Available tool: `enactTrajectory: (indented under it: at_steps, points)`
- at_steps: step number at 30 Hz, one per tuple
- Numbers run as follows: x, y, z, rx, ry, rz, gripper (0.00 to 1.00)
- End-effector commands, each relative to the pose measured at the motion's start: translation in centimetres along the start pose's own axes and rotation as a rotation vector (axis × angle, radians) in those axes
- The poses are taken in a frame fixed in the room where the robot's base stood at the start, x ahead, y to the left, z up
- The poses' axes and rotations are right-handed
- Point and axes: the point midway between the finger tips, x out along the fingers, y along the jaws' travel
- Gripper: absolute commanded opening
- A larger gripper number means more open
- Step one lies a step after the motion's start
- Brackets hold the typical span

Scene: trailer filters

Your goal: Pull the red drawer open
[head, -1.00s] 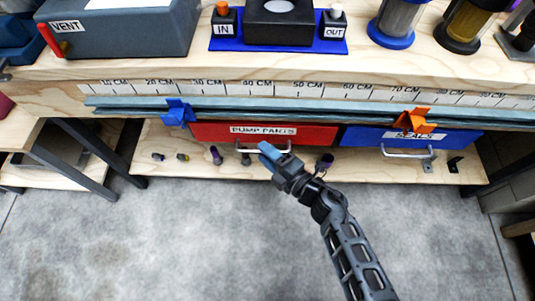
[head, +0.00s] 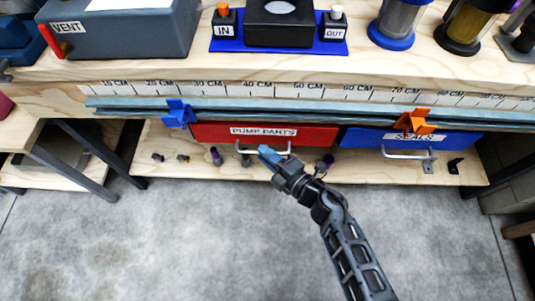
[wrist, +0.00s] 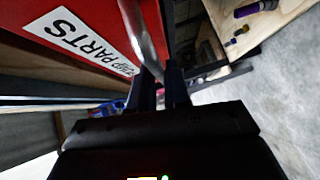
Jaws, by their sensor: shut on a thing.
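The red drawer (head: 312,135), labelled PUMP PARTS, sits under the workbench edge in the head view. Its metal bar handle (head: 246,150) runs across its front. My gripper (head: 267,154) reaches the handle from the front right, its blue fingertips at the bar. In the wrist view the red drawer front (wrist: 98,22) fills the upper left. The handle (wrist: 142,38) runs down between the dark fingers of my gripper (wrist: 165,88), which are shut on it. The fingers hide part of the bar.
A blue drawer (head: 365,137) labelled SEALS is to the right. An orange clamp (head: 415,121) and a blue clamp (head: 178,113) sit on the bench edge. A lower wooden shelf (head: 190,172) holds several small parts. The grey floor (head: 200,240) in front is clear.

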Motion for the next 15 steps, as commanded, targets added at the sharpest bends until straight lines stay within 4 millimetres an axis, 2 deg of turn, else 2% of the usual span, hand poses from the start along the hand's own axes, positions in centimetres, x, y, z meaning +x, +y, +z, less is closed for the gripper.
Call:
enactTrajectory:
  at_steps: [8,15]
  points:
    - [-0.6,-0.2,-0.6,0.001,0.0,-0.002,0.0]
    - [-3.4,-0.9,-3.3,0.003,0.001,-0.004,0.0]
